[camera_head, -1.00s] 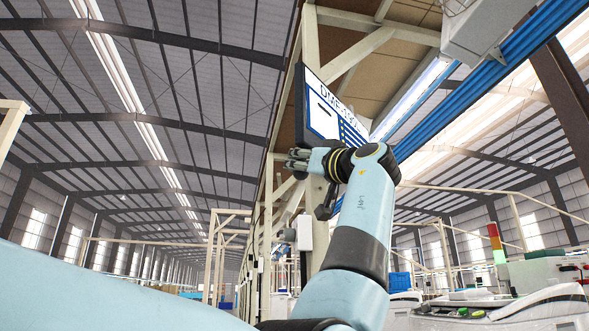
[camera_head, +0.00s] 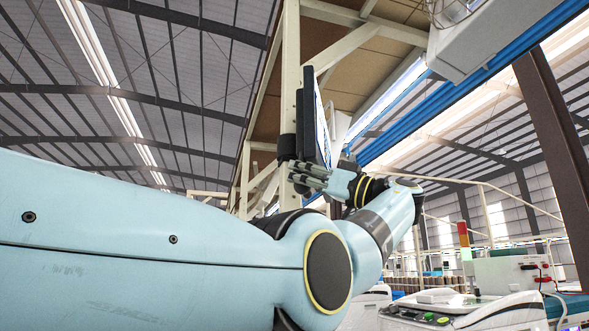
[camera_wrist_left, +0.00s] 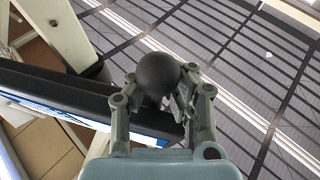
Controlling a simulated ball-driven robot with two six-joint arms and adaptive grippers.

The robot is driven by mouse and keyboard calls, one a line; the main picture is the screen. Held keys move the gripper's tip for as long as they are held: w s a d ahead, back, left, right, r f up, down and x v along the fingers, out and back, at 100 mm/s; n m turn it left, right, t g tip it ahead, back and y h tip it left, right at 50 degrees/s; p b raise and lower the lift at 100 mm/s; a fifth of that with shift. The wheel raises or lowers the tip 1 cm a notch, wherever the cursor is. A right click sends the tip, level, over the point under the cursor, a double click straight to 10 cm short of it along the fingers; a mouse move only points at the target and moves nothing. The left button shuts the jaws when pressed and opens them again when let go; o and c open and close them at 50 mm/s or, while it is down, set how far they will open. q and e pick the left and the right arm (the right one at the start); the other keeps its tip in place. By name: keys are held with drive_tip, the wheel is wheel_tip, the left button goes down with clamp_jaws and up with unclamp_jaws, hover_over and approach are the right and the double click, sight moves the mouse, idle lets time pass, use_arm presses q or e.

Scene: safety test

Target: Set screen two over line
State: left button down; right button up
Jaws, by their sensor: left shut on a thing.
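The screen (camera_head: 318,118) is a flat dark-framed panel mounted on a pale post. In the head view it stands nearly edge-on, with only a thin strip of its white and blue face showing. My left gripper (camera_head: 307,177) is at the screen's lower edge. In the wrist view the screen (camera_wrist_left: 60,95) runs in from the left as a thick black edge. A black ball knob (camera_wrist_left: 158,73) beside that edge sits between the fingers of my left gripper, which is shut on it. My right gripper is in neither view. No line is clearly identifiable.
The pale post (camera_head: 290,75) stands just left of the screen. A grey overhead box (camera_head: 485,40) and blue rails hang at upper right. A white machine (camera_head: 450,308) and a signal light (camera_head: 463,235) are at lower right. Open air lies left of the post.

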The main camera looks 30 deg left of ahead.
use_arm(q)
drive_tip(key=shift+d+f, duration=0.15)
drive_tip(key=shift+f, duration=0.45)
drive_tip(key=c, duration=1.3)
unclamp_jaws()
drive_tip(key=shift+d+r, duration=0.1)
drive_tip(key=shift+d, duration=0.05)
drive_tip(key=shift+c, duration=0.2)
drive_tip(key=o, duration=0.4)
drive_tip(key=shift+w+r, duration=0.1)
drive_tip(key=shift+r, duration=0.15)
